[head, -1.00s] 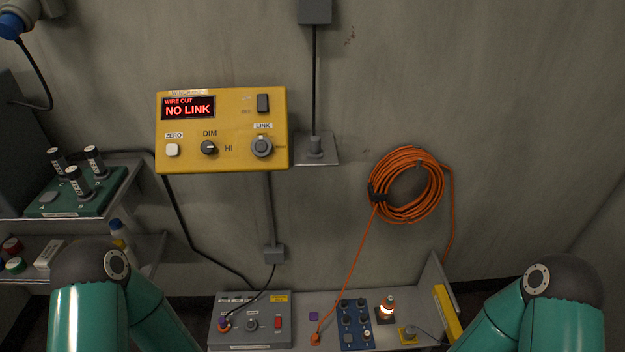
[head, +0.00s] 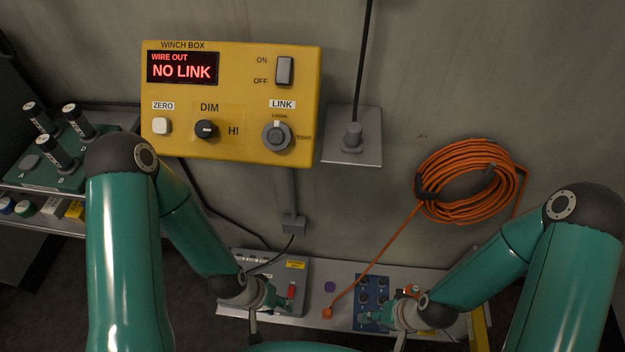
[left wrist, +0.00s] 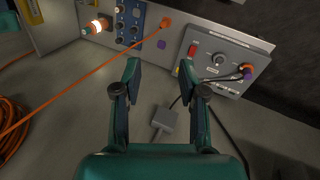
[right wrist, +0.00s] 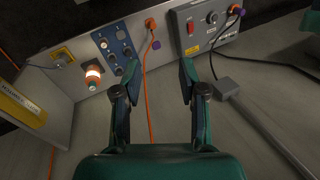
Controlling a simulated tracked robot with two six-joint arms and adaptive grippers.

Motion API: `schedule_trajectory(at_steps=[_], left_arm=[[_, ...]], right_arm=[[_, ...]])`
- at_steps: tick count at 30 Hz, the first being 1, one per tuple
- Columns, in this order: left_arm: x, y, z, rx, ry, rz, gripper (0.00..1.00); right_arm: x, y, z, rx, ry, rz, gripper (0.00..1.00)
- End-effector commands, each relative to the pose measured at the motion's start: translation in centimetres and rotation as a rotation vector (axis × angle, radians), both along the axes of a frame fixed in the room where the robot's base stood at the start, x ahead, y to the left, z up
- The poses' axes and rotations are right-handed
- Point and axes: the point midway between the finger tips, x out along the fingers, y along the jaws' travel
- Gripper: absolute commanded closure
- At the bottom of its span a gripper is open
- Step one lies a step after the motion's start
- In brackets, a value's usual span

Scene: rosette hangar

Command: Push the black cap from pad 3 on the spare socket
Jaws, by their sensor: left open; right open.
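A blue board (head: 370,291) with several small round dark caps in two columns lies on the low bench; it also shows in the right wrist view (right wrist: 115,52) and left wrist view (left wrist: 130,22). One cap is pale. The pad numbers are too small to read, so I cannot tell which is pad 3. A small purple piece (head: 330,287) sits between the board and the grey panel; I cannot tell whether it is the spare socket. My left gripper (head: 274,297) is open and empty before the grey panel. My right gripper (head: 386,308) is open and empty, overlapping the board in the head view.
The grey panel (head: 304,258) carries a red switch and a plugged cable. An orange plug (head: 327,312) with its cable runs to a coil (head: 465,182) on the wall. A glowing lamp (right wrist: 93,73) stands beside the board. The yellow winch box (head: 230,145) reads NO LINK.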

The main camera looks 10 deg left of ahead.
Motion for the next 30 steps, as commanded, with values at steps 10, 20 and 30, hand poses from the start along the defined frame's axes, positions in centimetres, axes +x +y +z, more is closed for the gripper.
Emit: schedule_trajectory(at_steps=[10,20,30], left_arm=[[0.0,0.0,-0.1,0.0,0.001,0.0,0.45],[0.0,0.0,-5.5,0.0,0.0,0.0,0.43],[0.0,0.0,-16.3,0.0,0.0,0.0,0.43]], right_arm=[[0.0,0.0,-0.1,-0.001,-0.001,0.0,0.45],[5.4,-1.5,-8.9,-0.143,-0.073,0.026,0.45],[14.3,-4.5,-25.9,-0.391,-0.064,0.113,0.45]])
